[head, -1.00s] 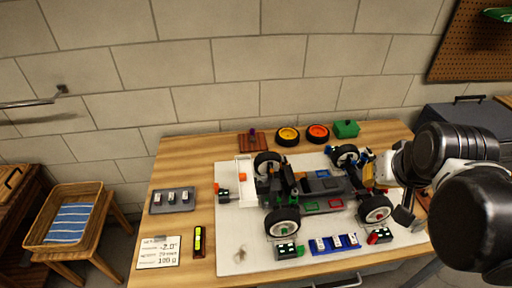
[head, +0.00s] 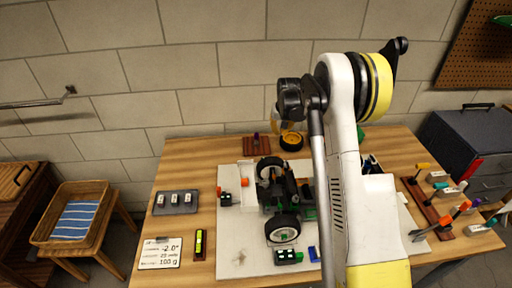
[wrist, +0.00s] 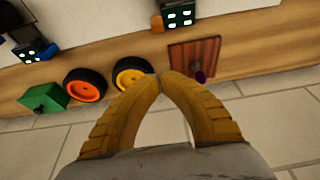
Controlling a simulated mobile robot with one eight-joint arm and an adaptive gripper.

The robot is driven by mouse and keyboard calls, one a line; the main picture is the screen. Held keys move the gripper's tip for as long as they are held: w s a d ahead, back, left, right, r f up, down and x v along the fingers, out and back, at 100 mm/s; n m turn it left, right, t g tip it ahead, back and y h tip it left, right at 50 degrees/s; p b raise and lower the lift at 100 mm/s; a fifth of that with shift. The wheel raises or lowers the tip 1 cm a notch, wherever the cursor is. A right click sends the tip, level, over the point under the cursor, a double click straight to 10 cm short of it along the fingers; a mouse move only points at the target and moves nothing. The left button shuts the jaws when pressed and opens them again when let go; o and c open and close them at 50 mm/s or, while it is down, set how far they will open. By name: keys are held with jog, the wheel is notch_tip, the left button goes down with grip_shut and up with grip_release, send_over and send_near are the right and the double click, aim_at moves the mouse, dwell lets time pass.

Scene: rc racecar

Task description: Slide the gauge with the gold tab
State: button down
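A small dark block with white dots and an orange-gold tab, apparently the gauge (head: 226,199), lies by the left edge of the white board. It also shows at the top of the wrist view (wrist: 179,13), with its tab on its left side. My gripper (wrist: 162,76) looks shut and empty, its yellow-brown fingertips meeting. It is above the back of the table near the yellow-rimmed wheel, apart from the gauge. Another with a blue tab (wrist: 34,53) shows in the wrist view.
The car chassis (head: 282,229) stands on the board, partly hidden by my arm. A wooden block with a purple knob (wrist: 195,58), yellow-rimmed (wrist: 132,73) and orange-rimmed (wrist: 85,86) wheels and a green box (wrist: 44,97) line the table's back. A tool rack (head: 428,205) stands right.

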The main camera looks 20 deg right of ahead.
aim_at(279, 156)
jog(key=b+x, duration=0.3)
jog(key=x, duration=0.7)
jog(key=shift+w+a+f, duration=0.1)
jog(key=shift+w+f, duration=0.05)
jog(key=shift+f, duration=0.15)
jog(key=s+b, duration=0.1)
jog(key=s, duration=0.1)
jog(key=shift+s+a+f+b, duration=0.2)
jog(key=shift+s+a+b, duration=0.2)
jog(key=shift+s+a, duration=0.1)
jog(key=shift+s, duration=0.3)
jog(key=shift+s+a, duration=0.25)
jog(key=shift+s, duration=0.65)
jog(key=shift+s+a, duration=0.3)
jog(key=shift+s, duration=0.65)
jog(key=shift+w, duration=0.1)
